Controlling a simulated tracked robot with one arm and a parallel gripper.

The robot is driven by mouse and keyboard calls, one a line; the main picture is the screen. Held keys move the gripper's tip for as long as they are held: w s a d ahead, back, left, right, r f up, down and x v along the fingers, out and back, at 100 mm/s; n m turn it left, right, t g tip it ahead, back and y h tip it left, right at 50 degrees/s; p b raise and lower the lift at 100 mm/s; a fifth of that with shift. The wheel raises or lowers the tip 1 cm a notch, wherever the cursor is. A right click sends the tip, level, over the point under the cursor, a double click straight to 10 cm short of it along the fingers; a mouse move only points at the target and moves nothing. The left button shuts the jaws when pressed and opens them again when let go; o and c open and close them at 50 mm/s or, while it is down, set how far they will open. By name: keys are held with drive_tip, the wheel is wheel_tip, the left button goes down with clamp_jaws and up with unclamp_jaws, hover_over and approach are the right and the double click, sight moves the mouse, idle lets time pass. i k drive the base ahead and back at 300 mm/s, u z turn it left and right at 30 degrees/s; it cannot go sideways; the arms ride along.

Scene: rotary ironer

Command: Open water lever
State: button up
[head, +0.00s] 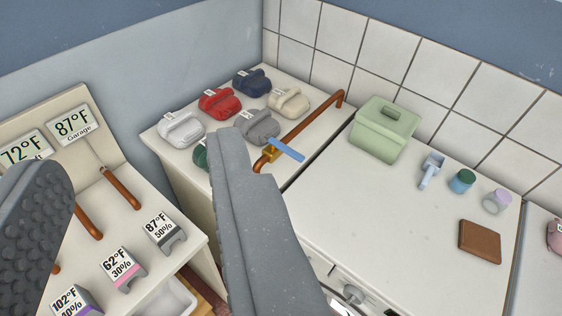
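The water lever is a flat blue handle (287,149) on a brass valve (269,156) near the picture's centre. The valve sits on a copper pipe (312,120) that runs up to the right along the white top. The handle points down and to the right, at an angle across the pipe. My gripper (134,165) is open and empty, with its two grey fingers wide apart. The right finger's tip appears just left of the valve and hides part of the green bundle behind it. I cannot tell whether it touches anything.
Several folded bundles, including a red one (219,103), lie behind the valve. A green lidded box (383,130), a scoop (431,170), small jars and a brown block (480,241) stand on the right-hand top. Temperature cards (160,233) stand on the left bench. A tiled wall closes the back.

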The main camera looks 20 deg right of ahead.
sight(275, 143)
drive_tip(key=z, duration=0.15)
drive_tip(key=i, duration=0.9)
drive_tip(key=u, duration=0.1)
